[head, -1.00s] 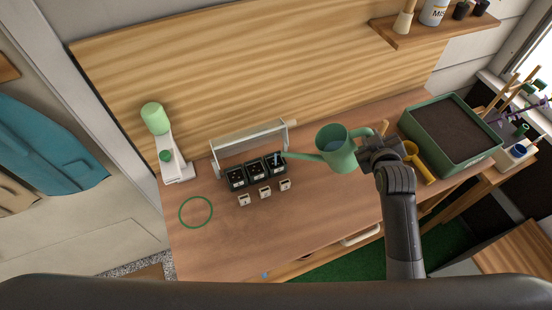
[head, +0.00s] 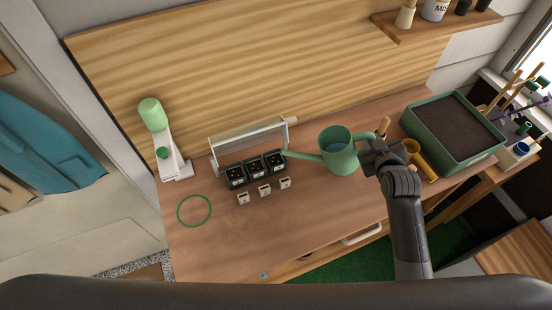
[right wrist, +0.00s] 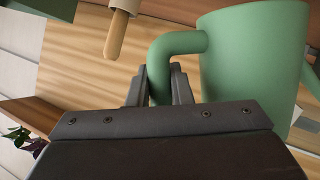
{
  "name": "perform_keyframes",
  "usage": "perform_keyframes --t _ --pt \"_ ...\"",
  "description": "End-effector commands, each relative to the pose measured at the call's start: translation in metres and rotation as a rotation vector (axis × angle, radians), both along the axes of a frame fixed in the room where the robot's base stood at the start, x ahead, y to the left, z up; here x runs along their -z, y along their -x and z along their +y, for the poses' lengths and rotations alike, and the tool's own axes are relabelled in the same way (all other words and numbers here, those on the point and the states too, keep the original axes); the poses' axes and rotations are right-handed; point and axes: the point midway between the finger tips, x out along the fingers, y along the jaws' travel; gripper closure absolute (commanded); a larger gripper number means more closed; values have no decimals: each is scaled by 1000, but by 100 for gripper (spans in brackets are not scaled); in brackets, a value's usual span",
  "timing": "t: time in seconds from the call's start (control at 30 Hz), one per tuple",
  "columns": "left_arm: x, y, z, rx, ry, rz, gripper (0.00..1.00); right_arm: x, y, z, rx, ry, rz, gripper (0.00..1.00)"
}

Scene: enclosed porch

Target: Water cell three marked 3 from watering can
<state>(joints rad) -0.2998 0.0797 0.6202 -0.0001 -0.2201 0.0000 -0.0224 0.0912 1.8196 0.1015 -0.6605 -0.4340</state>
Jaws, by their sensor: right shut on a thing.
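The green watering can (head: 340,156) is held upright at the right of the bench, with its spout reaching left to the rightmost cell. My right gripper (head: 370,147) is shut on its handle; the right wrist view shows the fingers (right wrist: 160,86) around the green handle, beside the can's body (right wrist: 250,60). Three dark cells stand in a row in front of a metal-framed carrier: left (head: 235,176), middle (head: 255,168) and right (head: 275,162). Small white markers (head: 264,190) stand before them; their numbers are too small to read. My left gripper is not in view.
A green soil tray (head: 450,135) and a yellow tool (head: 420,162) are at the right. A white and green bottle-like device (head: 165,140) stands at the left. A green ring (head: 194,210) lies on the bench (head: 290,230), whose front is mostly clear.

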Motion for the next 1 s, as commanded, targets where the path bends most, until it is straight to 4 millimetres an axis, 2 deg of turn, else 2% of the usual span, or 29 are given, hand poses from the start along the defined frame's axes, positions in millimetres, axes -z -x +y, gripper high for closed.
perform_keyframes --t 0.27,0.73,1.0 --pt "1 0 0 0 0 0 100 0 0 0 -1 -4 -2 100" --pt "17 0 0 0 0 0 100 23 0 -2 0 -84 -1 100" --pt "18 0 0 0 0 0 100 25 0 -2 0 -102 -2 100"
